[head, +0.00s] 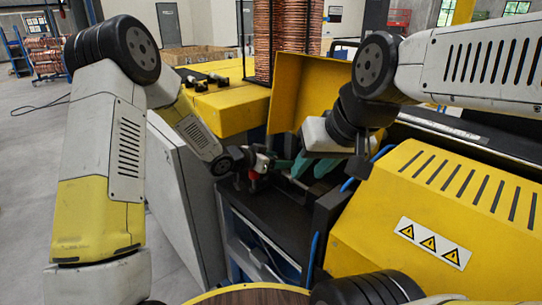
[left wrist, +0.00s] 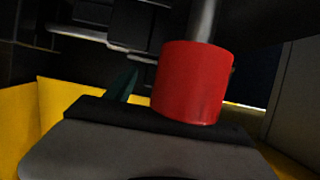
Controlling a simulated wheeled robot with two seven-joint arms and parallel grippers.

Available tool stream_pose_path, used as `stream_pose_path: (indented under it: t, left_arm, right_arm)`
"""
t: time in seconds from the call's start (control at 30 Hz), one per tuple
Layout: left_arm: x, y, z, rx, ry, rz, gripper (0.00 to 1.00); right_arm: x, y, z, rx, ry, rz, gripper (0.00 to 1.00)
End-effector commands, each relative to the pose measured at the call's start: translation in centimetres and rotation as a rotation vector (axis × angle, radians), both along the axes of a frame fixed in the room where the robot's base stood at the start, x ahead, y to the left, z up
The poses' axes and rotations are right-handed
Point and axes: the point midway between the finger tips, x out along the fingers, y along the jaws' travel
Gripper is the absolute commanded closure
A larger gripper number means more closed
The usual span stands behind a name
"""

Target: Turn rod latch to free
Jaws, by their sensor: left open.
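The red cylindrical grip of the rod latch (left wrist: 193,82) fills the middle of the left wrist view, with a grey metal rod (left wrist: 203,20) rising from its top. In the head view the red part (head: 263,161) is small and partly covered by my left gripper (head: 268,163). My left gripper is open and close to the red grip. In the left wrist view a teal finger (left wrist: 122,85) shows left of the grip; I cannot tell whether it touches. My right gripper (head: 314,166) has teal fingers and hangs just right of the latch area; its opening is unclear.
A raised yellow panel (head: 308,95) stands behind the latch. A yellow slotted cover (head: 450,205) with warning signs fills the right. A copper tube stack (head: 285,40) rises behind. A grey cabinet door (head: 180,200) stands left, with open floor (head: 40,160) beyond.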

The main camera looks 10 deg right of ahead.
Motion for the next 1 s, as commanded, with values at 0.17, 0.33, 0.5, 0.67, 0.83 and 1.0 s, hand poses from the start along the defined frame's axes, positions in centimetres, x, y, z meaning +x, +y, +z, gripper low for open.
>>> stream_pose_path:
  t: [0.17,0.33,0.5,0.67,0.83,1.0]
  left_arm:
    - [0.05,0.00,-0.02,0.000,0.000,0.001,0.37]
    - [0.04,0.02,-0.01,0.000,0.000,0.001,0.63]
    - [0.04,0.03,-0.01,0.000,0.000,0.001,0.96]
    - [0.07,0.05,-0.01,0.000,0.000,-0.003,1.00]
    - [0.16,0.17,-0.05,0.000,0.001,-0.041,1.00]
    - [0.27,0.26,-0.01,0.000,-0.001,-0.128,1.00]
  right_arm:
    - [0.00,0.00,0.00,0.000,0.000,0.000,0.66]
    - [0.00,0.00,0.00,0.000,0.000,0.000,0.66]
    - [0.00,0.00,0.00,0.000,0.000,0.000,0.66]
    - [0.00,0.00,0.00,0.000,0.000,0.000,0.66]
    - [0.00,0.00,0.00,0.000,0.000,0.000,0.66]
    - [0.00,0.00,0.00,0.000,0.000,0.000,0.66]
